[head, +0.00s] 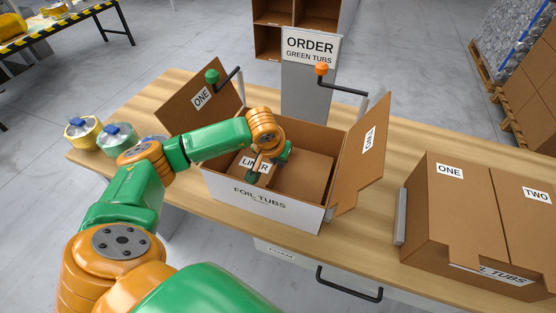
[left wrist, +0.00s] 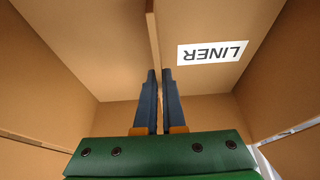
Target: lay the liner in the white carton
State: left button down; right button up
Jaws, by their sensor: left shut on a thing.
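The white carton (head: 222,194) stands open on the table, with "FOIL TUBS" on its front wall and its two labelled flaps, ONE (head: 178,97) and TWO (head: 362,150), standing out to the sides. The brown liner (head: 302,172) is inside it, its "LINER" label partly covered by my gripper; the label also shows in the left wrist view (left wrist: 213,52). My left gripper (left wrist: 159,100) reaches down into the carton and is shut on the liner's thin upright fin. I cannot tell whether the liner rests flat on the carton floor. My right gripper is not in view.
A green-knobbed crank (head: 212,76) and an orange-knobbed crank (head: 321,69) stand behind the carton. A closed brown box (head: 470,230) sits at the right. Tubs with blue tops (head: 82,130) stand at the left. An order sign (head: 310,46) rises behind.

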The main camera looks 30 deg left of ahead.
pick_arm(q)
jog(key=shift+f+b, duration=0.5)
jog(key=shift+f, duration=0.05)
jog(key=c, duration=1)
grip_release()
jog(key=shift+r, duration=0.1)
notch_tip(320, 180, up, 2)
jog(key=shift+r+p, duration=0.1)
jog(key=shift+p, duration=0.9)
jog(key=b+v, duration=0.1)
jog(key=v, duration=1)
jog(key=shift+s, duration=0.25)
